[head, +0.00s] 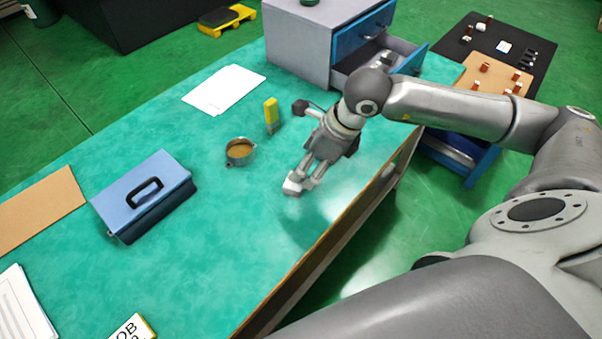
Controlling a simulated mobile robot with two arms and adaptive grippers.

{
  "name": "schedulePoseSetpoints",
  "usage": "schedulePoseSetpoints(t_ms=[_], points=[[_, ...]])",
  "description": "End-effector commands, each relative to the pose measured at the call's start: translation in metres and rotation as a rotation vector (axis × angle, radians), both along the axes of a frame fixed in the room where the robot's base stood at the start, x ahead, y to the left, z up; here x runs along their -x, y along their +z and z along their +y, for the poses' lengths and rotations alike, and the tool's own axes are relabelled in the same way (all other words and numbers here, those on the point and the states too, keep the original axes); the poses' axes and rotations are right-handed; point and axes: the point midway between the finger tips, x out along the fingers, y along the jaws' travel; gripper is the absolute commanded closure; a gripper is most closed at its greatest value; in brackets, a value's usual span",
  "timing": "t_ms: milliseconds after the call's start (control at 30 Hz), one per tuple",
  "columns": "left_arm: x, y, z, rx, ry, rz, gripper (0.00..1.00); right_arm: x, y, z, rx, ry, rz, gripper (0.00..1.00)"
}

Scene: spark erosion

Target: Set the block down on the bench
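A small light grey block (293,187) sits at the fingertips of my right gripper (305,175). The gripper's fingers point down and to the left, and appear shut on the block. The block is over the teal bench top (230,220), near its right-hand edge. From this view I cannot tell whether the block touches the bench or is a little above it. My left gripper is not in view.
A small round pot (240,152) and a yellow upright item (271,112) stand left of the gripper. A blue box (145,195), white papers (224,89) and a brown board (38,208) lie further left. A drawer cabinet (310,40) stands behind. The bench's middle front is clear.

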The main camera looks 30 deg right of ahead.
Motion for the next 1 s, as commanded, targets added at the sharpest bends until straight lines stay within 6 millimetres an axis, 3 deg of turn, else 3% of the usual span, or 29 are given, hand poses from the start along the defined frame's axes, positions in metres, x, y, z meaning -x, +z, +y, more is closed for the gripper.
schedulePoseSetpoints(t_ms=[133, 300, 800, 900, 967, 1000], points=[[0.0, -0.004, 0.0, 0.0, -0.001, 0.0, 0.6, 0.007, 0.024, -0.007, 0.002, 0.0, -0.003, 0.3], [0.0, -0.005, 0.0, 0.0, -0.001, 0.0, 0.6, 0.012, 0.037, -0.01, 0.0, 0.0, 0.0, 0.3], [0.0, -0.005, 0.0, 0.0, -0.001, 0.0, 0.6, 0.013, 0.039, -0.009, -0.007, 0.003, 0.002, 0.3], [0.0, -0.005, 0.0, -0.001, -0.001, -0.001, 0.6, 0.015, 0.038, 0.011, -0.081, 0.023, 0.008, 0.3], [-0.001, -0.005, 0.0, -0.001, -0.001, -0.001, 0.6, 0.019, 0.039, 0.038, -0.179, 0.045, 0.017, 0.3], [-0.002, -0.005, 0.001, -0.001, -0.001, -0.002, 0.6, 0.022, 0.042, 0.06, -0.271, 0.061, 0.025, 0.3]])
